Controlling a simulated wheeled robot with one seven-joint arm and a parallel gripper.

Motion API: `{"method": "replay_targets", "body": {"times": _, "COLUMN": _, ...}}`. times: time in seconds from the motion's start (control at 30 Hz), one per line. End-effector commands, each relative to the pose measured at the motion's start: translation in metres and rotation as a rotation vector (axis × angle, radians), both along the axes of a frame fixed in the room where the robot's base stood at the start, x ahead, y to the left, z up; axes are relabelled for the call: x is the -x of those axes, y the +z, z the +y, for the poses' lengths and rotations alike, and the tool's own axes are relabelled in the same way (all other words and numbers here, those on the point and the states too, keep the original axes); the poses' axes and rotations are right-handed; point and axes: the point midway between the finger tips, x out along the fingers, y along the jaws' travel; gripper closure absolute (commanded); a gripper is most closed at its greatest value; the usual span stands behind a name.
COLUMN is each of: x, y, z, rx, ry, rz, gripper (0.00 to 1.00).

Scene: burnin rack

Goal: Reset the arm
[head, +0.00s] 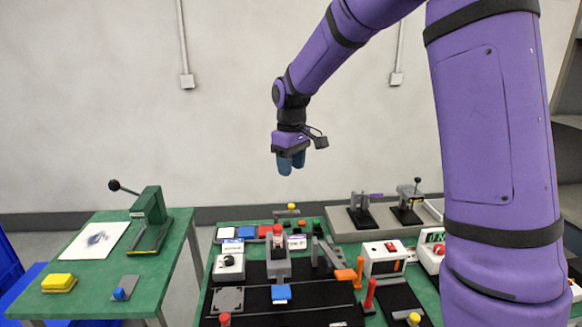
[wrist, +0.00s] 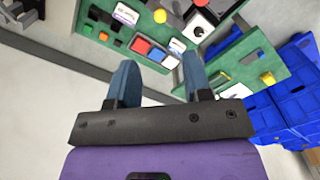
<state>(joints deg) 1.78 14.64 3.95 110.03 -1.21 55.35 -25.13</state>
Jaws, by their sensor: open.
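My gripper (head: 290,162) hangs in the air at the end of my purple arm in the head view, above the far edge of the middle bench and in front of the grey wall. Its blue fingers point down. In the wrist view my gripper (wrist: 160,80) shows two blue fingers well apart with nothing between them. It is open and empty. It touches nothing. The near part of my arm covers the right side of the head view and hides part of the benches there.
The green middle bench (head: 208,300) holds switches, blocks and fixtures. A left green table (head: 100,275) carries a lever press (head: 150,220), a white sheet (head: 101,238) and a yellow block (head: 59,281). Blue bins (wrist: 285,95) stand beside it. Toggle clamps (head: 362,208) stand behind. Air around my gripper is clear.

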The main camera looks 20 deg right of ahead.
Motion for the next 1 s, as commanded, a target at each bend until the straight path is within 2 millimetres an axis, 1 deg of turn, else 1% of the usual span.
{"method": "replay_targets", "body": {"times": 0.23, "x": 0.001, "y": 0.001, "z": 0.000, "rx": 0.000, "ry": -0.001, "rz": -0.001, "gripper": 0.55}}
{"method": "replay_targets", "body": {"times": 0.37, "x": 0.012, "y": 0.013, "z": 0.000, "rx": 0.002, "ry": -0.017, "rz": -0.020, "gripper": 0.55}}
{"method": "replay_targets", "body": {"times": 0.47, "x": 0.032, "y": 0.032, "z": -0.001, "rx": 0.003, "ry": -0.047, "rz": -0.052, "gripper": 0.55}}
{"method": "replay_targets", "body": {"times": 0.6, "x": 0.070, "y": 0.061, "z": -0.003, "rx": 0.003, "ry": -0.104, "rz": -0.108, "gripper": 0.55}}
{"method": "replay_targets", "body": {"times": 0.67, "x": 0.087, "y": 0.071, "z": -0.004, "rx": 0.001, "ry": -0.129, "rz": -0.131, "gripper": 0.55}}
{"method": "replay_targets", "body": {"times": 0.7, "x": 0.098, "y": 0.078, "z": -0.004, "rx": -0.001, "ry": -0.147, "rz": -0.147, "gripper": 0.55}}
{"method": "replay_targets", "body": {"times": 0.77, "x": 0.116, "y": 0.086, "z": -0.005, "rx": -0.003, "ry": -0.171, "rz": -0.170, "gripper": 0.55}}
{"method": "replay_targets", "body": {"times": 0.9, "x": 0.156, "y": 0.103, "z": -0.007, "rx": -0.015, "ry": -0.230, "rz": -0.226, "gripper": 0.55}}
{"method": "replay_targets", "body": {"times": 0.97, "x": 0.174, "y": 0.108, "z": -0.007, "rx": -0.021, "ry": -0.255, "rz": -0.250, "gripper": 0.55}}
{"method": "replay_targets", "body": {"times": 1.0, "x": 0.186, "y": 0.110, "z": -0.008, "rx": -0.025, "ry": -0.271, "rz": -0.265, "gripper": 0.55}}
